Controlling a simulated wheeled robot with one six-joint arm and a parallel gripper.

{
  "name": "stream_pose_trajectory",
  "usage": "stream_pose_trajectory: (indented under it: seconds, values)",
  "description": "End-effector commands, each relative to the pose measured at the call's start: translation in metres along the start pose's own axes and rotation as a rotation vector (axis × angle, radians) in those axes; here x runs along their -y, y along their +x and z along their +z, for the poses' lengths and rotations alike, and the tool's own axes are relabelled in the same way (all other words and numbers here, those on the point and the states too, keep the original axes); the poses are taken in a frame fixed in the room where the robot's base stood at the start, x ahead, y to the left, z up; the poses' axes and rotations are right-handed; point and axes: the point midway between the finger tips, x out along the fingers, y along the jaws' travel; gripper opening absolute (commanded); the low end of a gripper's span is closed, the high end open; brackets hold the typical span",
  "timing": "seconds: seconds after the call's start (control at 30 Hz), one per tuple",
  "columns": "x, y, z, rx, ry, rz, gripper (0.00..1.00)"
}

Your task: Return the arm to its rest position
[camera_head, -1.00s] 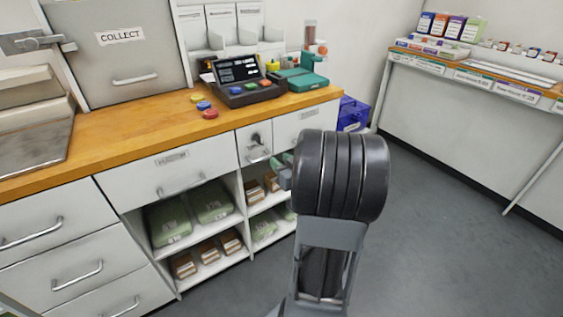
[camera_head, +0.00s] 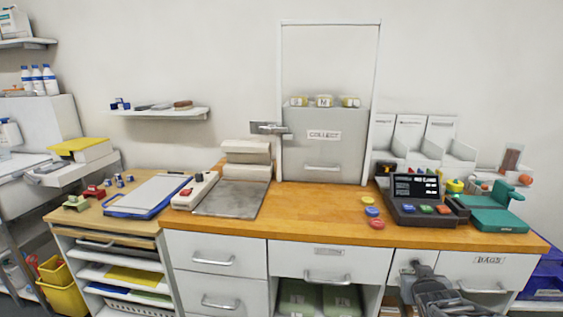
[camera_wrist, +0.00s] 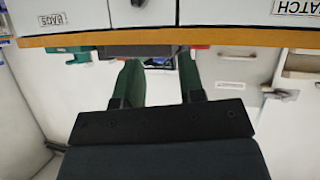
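My gripper (camera_wrist: 159,68) shows in the wrist view with its two green fingers apart and nothing visible between them. My own dark arm (camera_head: 440,295) shows at the lower right of the head view, in front of the counter's drawers. The gripper's fingers cannot be made out clearly in the head view. The wrist view is upside down, with the drawer fronts (camera_wrist: 220,12) and the wooden counter edge (camera_wrist: 225,37) beyond the fingers.
The wooden counter (camera_head: 310,215) carries a black terminal (camera_head: 415,205), a green device (camera_head: 492,210) and several coloured discs (camera_head: 372,211). A grey COLLECT hatch (camera_head: 325,150) stands behind. A side desk (camera_head: 95,215) is at left. A blue bin (camera_head: 545,275) sits at lower right.

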Motion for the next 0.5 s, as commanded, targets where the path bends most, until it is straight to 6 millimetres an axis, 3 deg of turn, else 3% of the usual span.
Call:
stream_pose_trajectory:
  seconds: [0.03, 0.1, 0.3, 0.5]
  values:
    - [0.014, -0.027, -0.026, 0.064, -0.011, -0.011, 0.36]
    - [0.032, -0.054, -0.033, 0.178, -0.022, -0.030, 0.36]
    - [0.080, -0.134, -0.038, 0.468, -0.064, -0.143, 0.36]
    - [0.107, -0.193, -0.034, 0.653, -0.115, -0.256, 0.36]
